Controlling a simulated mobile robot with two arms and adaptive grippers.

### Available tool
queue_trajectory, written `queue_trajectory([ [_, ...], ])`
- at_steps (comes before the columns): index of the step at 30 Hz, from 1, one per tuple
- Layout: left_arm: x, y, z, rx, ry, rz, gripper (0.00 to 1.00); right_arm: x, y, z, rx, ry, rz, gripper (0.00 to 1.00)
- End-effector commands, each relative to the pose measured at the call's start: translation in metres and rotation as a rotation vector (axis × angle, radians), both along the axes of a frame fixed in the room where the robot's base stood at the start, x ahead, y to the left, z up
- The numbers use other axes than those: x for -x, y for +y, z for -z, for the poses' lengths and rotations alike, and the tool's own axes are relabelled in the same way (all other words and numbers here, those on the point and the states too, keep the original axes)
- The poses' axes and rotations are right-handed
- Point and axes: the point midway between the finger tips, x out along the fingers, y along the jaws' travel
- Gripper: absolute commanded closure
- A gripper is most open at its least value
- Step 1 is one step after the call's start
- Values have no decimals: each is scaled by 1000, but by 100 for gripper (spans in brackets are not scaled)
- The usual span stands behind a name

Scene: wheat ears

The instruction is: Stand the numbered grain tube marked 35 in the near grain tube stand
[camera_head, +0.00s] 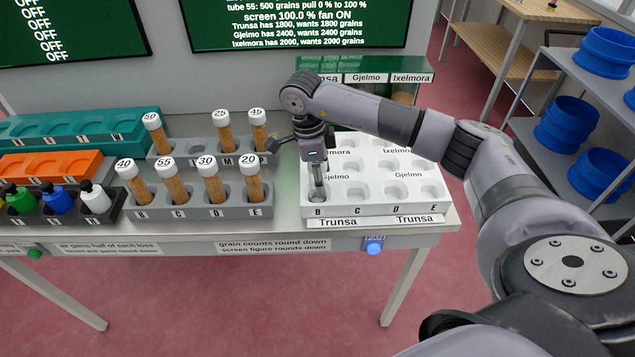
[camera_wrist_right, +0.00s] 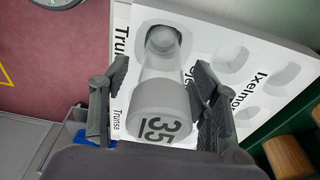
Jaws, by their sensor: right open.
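The tube marked 35 shows in the right wrist view, its pale cap (camera_wrist_right: 160,112) between my two fingers. Its clear grey body runs down to the front-left pocket of the white tray (camera_head: 385,209), which also shows in the wrist view (camera_wrist_right: 215,30). My right gripper (camera_head: 318,172) is open over that pocket, with a finger on each side of the cap (camera_wrist_right: 158,100). In the head view the gripper hides most of the tube. The near grey tube stand (camera_head: 195,212) is left of the white tray and holds tubes 40, 55, 30 and 20. My left gripper is not in view.
A rear grey stand (camera_head: 185,160) holds tubes 50 (camera_head: 157,134), 25 and 45. An orange rack (camera_head: 50,165), a teal rack (camera_head: 85,122) and a dark bottle rack are at the left. The other white tray pockets look empty. A blue fan button (camera_head: 374,248) is on the table's front edge.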

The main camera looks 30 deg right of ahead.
Motion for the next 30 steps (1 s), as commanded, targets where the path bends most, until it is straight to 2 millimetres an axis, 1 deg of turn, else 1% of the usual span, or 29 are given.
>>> queue_trajectory([
  [6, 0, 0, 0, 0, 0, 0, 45, 0, 0, 1, 0, -1, -1, 44],
  [30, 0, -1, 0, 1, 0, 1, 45, 0, 0, 0, 0, -1, -1, 98],
])
